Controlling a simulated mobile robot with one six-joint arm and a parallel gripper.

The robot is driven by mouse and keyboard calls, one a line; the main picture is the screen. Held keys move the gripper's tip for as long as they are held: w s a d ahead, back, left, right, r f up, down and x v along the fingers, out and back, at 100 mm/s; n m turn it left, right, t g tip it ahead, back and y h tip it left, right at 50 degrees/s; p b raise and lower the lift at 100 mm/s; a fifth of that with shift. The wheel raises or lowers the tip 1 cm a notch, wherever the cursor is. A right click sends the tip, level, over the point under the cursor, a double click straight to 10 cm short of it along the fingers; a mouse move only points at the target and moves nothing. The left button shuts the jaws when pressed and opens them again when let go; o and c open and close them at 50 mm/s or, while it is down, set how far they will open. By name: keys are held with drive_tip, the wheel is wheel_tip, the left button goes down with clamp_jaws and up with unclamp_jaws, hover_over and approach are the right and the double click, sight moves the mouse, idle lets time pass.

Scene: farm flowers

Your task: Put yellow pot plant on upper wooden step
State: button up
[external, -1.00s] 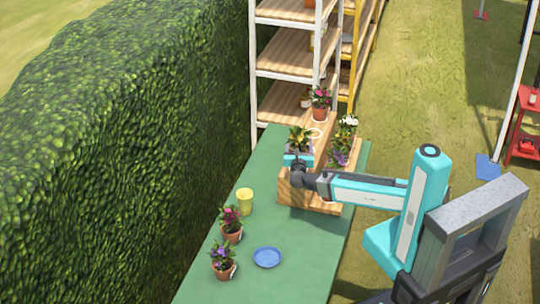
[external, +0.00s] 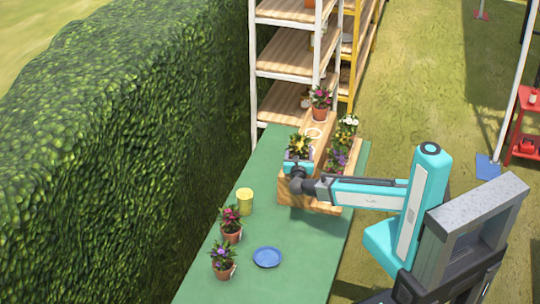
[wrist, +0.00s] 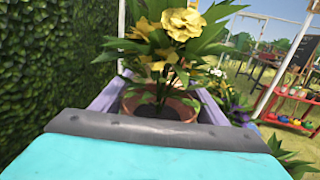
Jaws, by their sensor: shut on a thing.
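The yellow-flowered plant (external: 299,145) is in my gripper (external: 298,163), at the near end of the upper wooden step (external: 318,143). In the wrist view its yellow bloom (wrist: 182,22) and terracotta pot (wrist: 170,104) stand roughly upright between the two purplish fingers of my gripper (wrist: 158,100), which are shut on the pot. The pot's base is hidden by my gripper, so I cannot tell whether it touches the step.
A pink-flowered pot (external: 320,112) stands at the far end of the upper step, with a white ring (external: 313,134) nearer. White (external: 348,122) and purple (external: 337,160) flowers fill the lower step at right.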

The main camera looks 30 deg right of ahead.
drive_tip(key=shift+f, duration=0.1)
drive_tip(key=o, duration=1.4)
drive_tip(key=shift+r, duration=0.2)
drive_tip(key=b+v, duration=0.3)
drive_tip(key=v, duration=0.6)
drive_tip(key=shift+s+a+f+b, duration=0.1)
drive_tip(key=shift+f+b, duration=0.05)
drive_tip(key=shift+b, duration=0.15)
drive_tip(key=shift+s+a+p, duration=0.4)
drive_tip(key=shift+s+p, duration=0.1)
drive_tip(key=shift+s, duration=0.05)
drive_tip(key=shift+s+a+p, duration=0.35)
drive_tip(key=shift+s+p, duration=0.1)
drive_tip(key=shift+s, duration=0.2)
